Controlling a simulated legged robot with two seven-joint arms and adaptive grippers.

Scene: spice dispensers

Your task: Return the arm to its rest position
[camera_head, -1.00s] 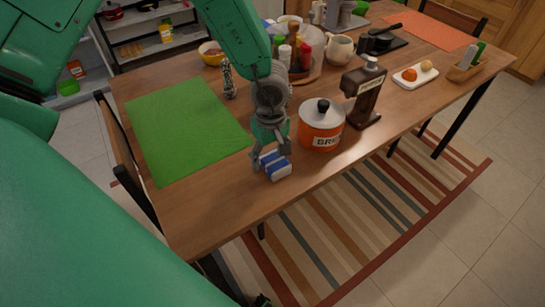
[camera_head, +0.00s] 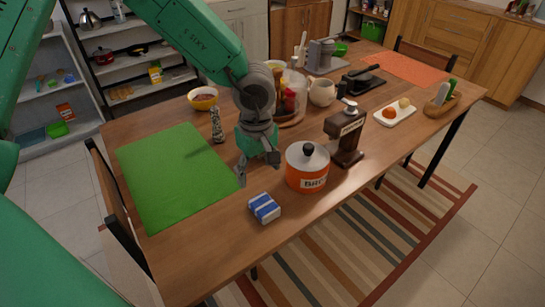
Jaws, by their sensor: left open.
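My left gripper (camera_head: 257,172) is open and empty above the wooden table, its arm coming in from the upper left. It hangs between the green placemat (camera_head: 170,180) and the orange canister (camera_head: 307,169). A small blue and white box (camera_head: 265,208) lies on the table near the front edge, below and apart from the fingers. My right gripper does not show.
A brown dispenser (camera_head: 346,132) stands right of the canister. A pepper mill (camera_head: 217,126), a yellow bowl (camera_head: 203,98) and a tray of bottles (camera_head: 293,119) stand behind. A white plate (camera_head: 393,113) holds fruit. The table's front strip (camera_head: 210,250) is clear.

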